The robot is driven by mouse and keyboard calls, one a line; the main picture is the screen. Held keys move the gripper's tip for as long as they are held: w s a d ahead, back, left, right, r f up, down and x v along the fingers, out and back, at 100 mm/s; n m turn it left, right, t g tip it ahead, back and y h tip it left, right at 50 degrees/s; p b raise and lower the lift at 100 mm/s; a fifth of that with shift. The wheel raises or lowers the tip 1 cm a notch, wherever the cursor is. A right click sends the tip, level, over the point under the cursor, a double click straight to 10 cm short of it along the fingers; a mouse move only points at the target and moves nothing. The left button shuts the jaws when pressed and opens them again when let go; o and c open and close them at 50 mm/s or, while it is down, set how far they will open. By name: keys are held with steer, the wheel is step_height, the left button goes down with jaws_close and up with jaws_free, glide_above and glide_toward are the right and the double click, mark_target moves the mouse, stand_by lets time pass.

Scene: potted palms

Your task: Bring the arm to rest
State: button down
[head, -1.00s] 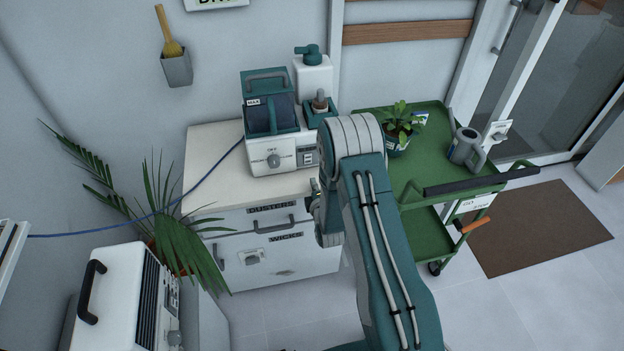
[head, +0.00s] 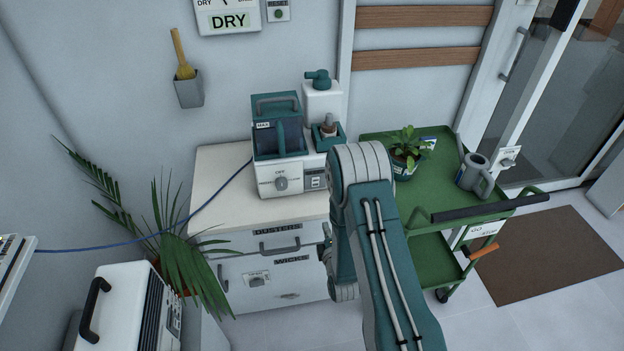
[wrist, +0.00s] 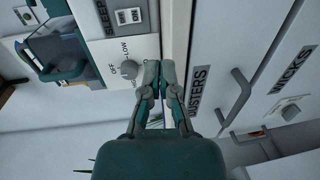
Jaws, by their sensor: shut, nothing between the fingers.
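My gripper (wrist: 154,78) shows in the wrist view, its two fingers together with nothing between them. It points toward the front of the white cabinet and the machine on it; whether it touches either I cannot tell. The wrist picture is turned on its side. In the head view my arm rises from the bottom and folds in front of the cabinet's right side. The gripper itself is hidden behind the arm there.
A white cabinet (head: 222,172) with drawers marked DUSTERS and WICKS bears a teal-and-white machine (head: 280,182). A green cart (head: 432,187) with a potted plant (head: 405,146) and grey watering can (head: 474,172) stands right. A palm (head: 180,255) and white box (head: 118,315) are left.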

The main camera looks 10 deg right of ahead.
steer(key=w+r+m+g, duration=0.3)
steer(key=r+m, duration=0.2)
steer(key=r, duration=0.7)
steer(key=s+r+m+g, duration=0.2)
steer(key=s+r+m, duration=0.25)
steer(key=r, duration=0.65)
steer(key=s+r+m+g, duration=0.3)
steer(key=s+r+m, duration=0.1)
steer(key=s, duration=0.9)
steer(key=s+r+m+g, duration=0.3)
steer(key=s+r, duration=0.4)
steer(key=s, duration=0.6)
steer(key=shift+s+r+m, duration=0.15)
steer(key=shift+s+m, duration=0.25)
steer(key=shift+m, duration=0.35)
steer(key=shift+a, duration=0.1)
